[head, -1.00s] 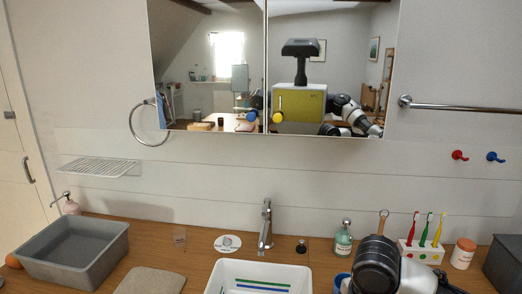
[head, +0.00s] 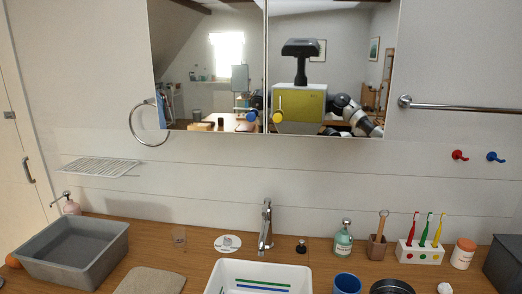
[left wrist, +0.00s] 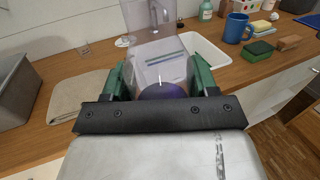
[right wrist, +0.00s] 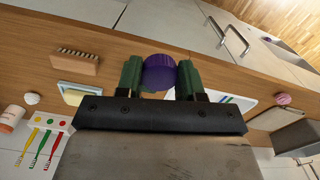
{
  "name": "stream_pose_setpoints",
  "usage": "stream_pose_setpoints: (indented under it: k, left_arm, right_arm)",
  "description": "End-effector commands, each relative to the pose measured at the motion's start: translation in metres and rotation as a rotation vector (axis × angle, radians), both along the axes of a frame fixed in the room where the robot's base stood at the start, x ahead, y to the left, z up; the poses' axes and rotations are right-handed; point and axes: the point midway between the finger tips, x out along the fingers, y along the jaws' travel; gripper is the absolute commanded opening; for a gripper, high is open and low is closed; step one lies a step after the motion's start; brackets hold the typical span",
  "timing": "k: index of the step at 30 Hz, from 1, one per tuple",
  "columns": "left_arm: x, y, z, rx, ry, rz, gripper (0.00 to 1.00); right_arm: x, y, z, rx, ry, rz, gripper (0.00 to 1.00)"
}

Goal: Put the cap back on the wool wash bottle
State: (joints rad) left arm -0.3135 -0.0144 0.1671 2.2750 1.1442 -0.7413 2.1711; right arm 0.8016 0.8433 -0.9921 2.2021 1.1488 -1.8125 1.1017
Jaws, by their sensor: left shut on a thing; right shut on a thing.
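My left gripper (left wrist: 160,88) has its green fingers closed on a see-through bottle with a purple tint (left wrist: 163,91), which I take to be the wool wash bottle. Its clear body stretches up the left wrist view, with the sink showing through. Its label is not readable and its neck is hard to make out. My right gripper (right wrist: 160,80) is shut on a round, ribbed purple cap (right wrist: 159,72), which sticks out past the fingertips. The cap is apart from the bottle in what I see. Neither gripper shows directly in the head view.
A white sink (head: 225,275) with a tap (head: 266,225) sits mid-counter. A grey tub (head: 75,250) and a beige mat (head: 150,281) lie left. On the right are a blue mug (head: 346,284), green soap bottle (head: 343,240), brown cup (head: 377,248) and toothbrush holder (head: 420,254).

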Motion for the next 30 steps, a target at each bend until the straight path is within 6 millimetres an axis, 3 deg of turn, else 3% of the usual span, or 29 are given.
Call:
stream_pose_setpoints:
  k: [22,26,30]
  left_arm:
    - [0.001,-0.003,0.000,0.000,-0.001,-0.015,0.16]
    - [0.003,-0.018,-0.002,0.001,-0.002,-0.093,0.16]
    - [0.008,-0.049,-0.006,0.004,-0.002,-0.249,0.16]
  right_arm:
    - [-0.002,0.000,-0.001,0.000,-0.001,-0.059,0.16]
    - [-0.002,0.000,-0.001,0.000,0.000,-0.059,0.16]
    - [-0.002,0.000,-0.001,0.000,-0.001,-0.059,0.16]
